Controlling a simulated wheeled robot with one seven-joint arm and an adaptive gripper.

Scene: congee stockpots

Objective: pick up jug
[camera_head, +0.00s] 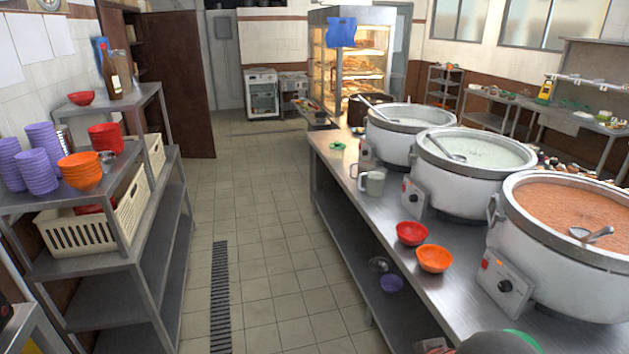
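A small pale grey jug (375,183) with a handle on its left stands upright on the steel counter (455,270), in front of the middle stockpot (466,185). It is the most jug-like thing I see, and it looks apart from the pot. My gripper is not in view, so I cannot tell whether it is open or shut.
A red bowl (411,233) and an orange bowl (434,259) sit nearer on the counter. Other large pots (575,225) line its right side. A shelf rack (100,215) stands at left. The tiled aisle (265,225) between is clear.

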